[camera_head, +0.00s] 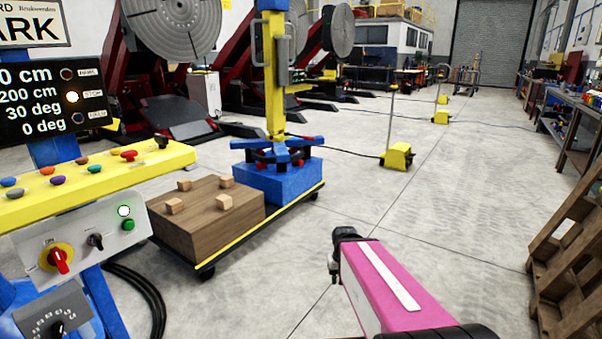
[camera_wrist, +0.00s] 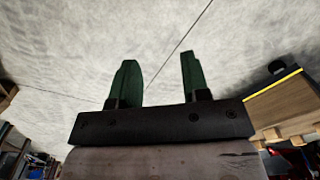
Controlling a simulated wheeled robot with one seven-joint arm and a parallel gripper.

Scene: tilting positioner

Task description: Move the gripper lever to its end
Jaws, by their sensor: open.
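The control console (camera_head: 100,180) stands at the left in the head view. It carries a small dark lever (camera_head: 95,241) on its grey panel, a red rotary switch (camera_head: 60,260) on a yellow disc and a black knob (camera_head: 57,328) below. A short black stick (camera_head: 160,142) stands at the right end of the yellow top. I cannot read which of these is the gripper lever. My gripper (camera_wrist: 158,58) is open and empty in the wrist view, its two dark green fingers apart over bare floor. It touches no control; its fingers are not clear in the head view.
A low cart with a wooden block (camera_head: 205,222) and a blue base under a yellow column (camera_head: 274,80) stands right of the console. A wooden pallet (camera_head: 572,260) stands at the right edge. Black cables (camera_head: 145,295) lie by the console. The middle floor is clear.

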